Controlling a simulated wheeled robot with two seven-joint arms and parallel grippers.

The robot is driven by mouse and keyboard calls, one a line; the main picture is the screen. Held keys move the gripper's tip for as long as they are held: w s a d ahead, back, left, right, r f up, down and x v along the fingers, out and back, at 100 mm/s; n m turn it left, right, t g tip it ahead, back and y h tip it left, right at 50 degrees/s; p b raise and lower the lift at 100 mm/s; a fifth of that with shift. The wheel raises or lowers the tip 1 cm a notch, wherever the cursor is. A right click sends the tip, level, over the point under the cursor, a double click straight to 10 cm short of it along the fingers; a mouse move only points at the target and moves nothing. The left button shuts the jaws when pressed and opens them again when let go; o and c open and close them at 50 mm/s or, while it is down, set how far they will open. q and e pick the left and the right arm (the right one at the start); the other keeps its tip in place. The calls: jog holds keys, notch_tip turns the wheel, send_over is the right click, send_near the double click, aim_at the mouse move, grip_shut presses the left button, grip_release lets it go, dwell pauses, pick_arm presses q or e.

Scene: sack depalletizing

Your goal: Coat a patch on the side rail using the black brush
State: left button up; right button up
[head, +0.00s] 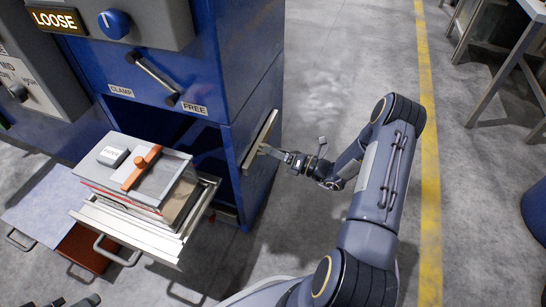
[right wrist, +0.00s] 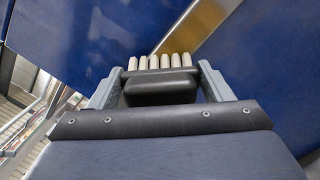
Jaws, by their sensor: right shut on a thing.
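My right gripper (head: 285,156) is shut on the black brush and holds it at the side rail (head: 258,143) on the right face of the blue cabinet. In the right wrist view the brush's black body (right wrist: 160,87) sits between the two grey fingers, with a row of cream bristles pointing away from me. The bristle tips overlap the lower edge of the metallic side rail (right wrist: 203,27); I cannot tell whether they touch it. No coated patch can be made out. Dark parts at the bottom left edge of the head view may be my left gripper (head: 80,301), mostly cut off.
The blue cabinet (head: 257,88) has a lever between CLAMP and FREE labels, and a LOOSE display (head: 54,20). An open drawer (head: 125,235) sticks out below with a stacked block and orange handle on it. Floor right of the cabinet is clear up to a yellow line (head: 430,190).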

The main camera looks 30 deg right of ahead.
jog(key=shift+w+d, duration=0.15)
jog(key=shift+w, duration=0.05)
jog(key=shift+s+a+r+p, duration=0.15)
jog(key=shift+s+a+p, duration=0.3)
jog(key=shift+a, duration=0.1)
jog(key=shift+s+a+p, duration=0.85)
jog(key=shift+s+a, duration=1.15)
jog(key=shift+a, duration=0.2)
jog(key=shift+d+r+p+v, duration=0.15)
jog(key=shift+p+v, duration=0.05)
jog(key=shift+v, duration=1.25)
jog(key=shift+d+r+p+v, duration=0.1)
jog(key=shift+d+p+v, duration=0.05)
jog(key=shift+v, duration=1.35)
jog(key=shift+w+f, duration=0.1)
jog(key=shift+v, duration=1.45)
